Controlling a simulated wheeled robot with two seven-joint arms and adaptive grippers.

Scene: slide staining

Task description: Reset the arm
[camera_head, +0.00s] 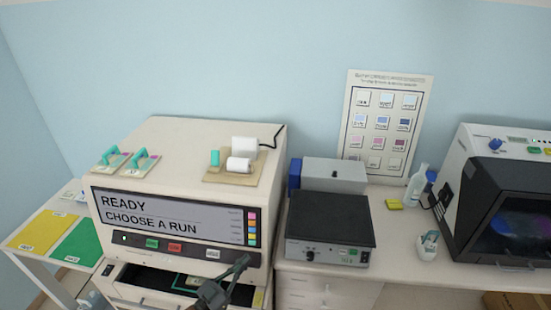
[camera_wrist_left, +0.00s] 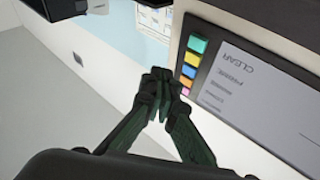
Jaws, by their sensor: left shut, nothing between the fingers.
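My left gripper (camera_head: 238,264) is low in the head view, in front of the stainer's right side. Its fingers are dark and shut with nothing between them. In the left wrist view the closed fingertips (camera_wrist_left: 160,84) are beside the column of coloured squares on the panel; I cannot tell whether they touch it. The stainer (camera_head: 190,215) is a large beige machine whose screen (camera_head: 160,214) reads READY, CHOOSE A RUN. Below it, an open drawer (camera_head: 140,278) is partly hidden by my arm. My right gripper is not in view.
A hotplate-like device (camera_head: 330,220) stands on the bench to the right, with a squeeze bottle (camera_head: 417,185) and a dark-fronted cabinet (camera_head: 505,215) beyond. Yellow (camera_head: 42,230) and green (camera_head: 78,242) mats lie on the left table. Two teal-handled items sit on the stainer.

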